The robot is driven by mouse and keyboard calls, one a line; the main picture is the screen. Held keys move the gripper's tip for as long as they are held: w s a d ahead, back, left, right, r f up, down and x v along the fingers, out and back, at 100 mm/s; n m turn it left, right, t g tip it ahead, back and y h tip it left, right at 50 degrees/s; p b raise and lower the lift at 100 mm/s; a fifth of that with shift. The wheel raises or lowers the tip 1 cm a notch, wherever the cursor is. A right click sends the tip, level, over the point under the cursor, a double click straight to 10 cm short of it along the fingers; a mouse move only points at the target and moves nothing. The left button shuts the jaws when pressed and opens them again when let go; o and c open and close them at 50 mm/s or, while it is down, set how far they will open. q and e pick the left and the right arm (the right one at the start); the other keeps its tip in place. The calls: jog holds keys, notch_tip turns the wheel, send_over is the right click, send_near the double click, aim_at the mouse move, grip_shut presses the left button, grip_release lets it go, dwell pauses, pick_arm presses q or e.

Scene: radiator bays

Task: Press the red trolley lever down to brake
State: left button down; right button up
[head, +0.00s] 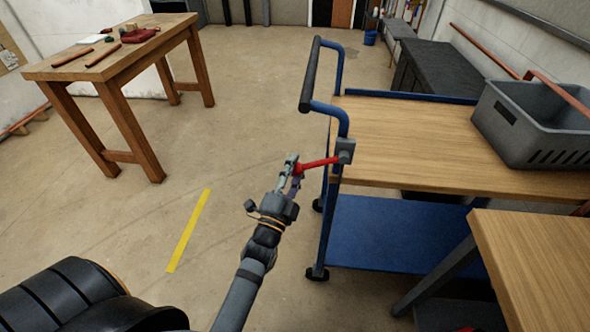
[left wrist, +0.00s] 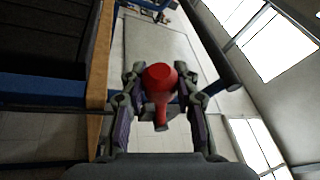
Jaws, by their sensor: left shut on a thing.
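The red lever (head: 318,164) sticks out to the left from a grey bracket (head: 345,151) on the corner post of the blue trolley (head: 340,113). In the head view it lies close to level, its outer end a little lower. My left gripper (head: 293,167) is shut on the lever's outer end. In the left wrist view the lever's red knob (left wrist: 160,82) sits between the two fingers of the left gripper (left wrist: 163,108). My right gripper is not in view.
A grey crate (head: 541,150) stands on the trolley's wooden top. A wooden workbench (head: 118,60) with tools stands at the back left. Another wooden tabletop (head: 535,255) is at the front right. A yellow strip (head: 188,231) marks the open floor left of my arm.

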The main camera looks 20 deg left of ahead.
pick_arm(q)
jog(key=shift+f, duration=0.1)
jog(key=c, duration=1.3)
grip_release()
jog(key=shift+w, duration=0.1)
jog(key=shift+o, duration=0.2)
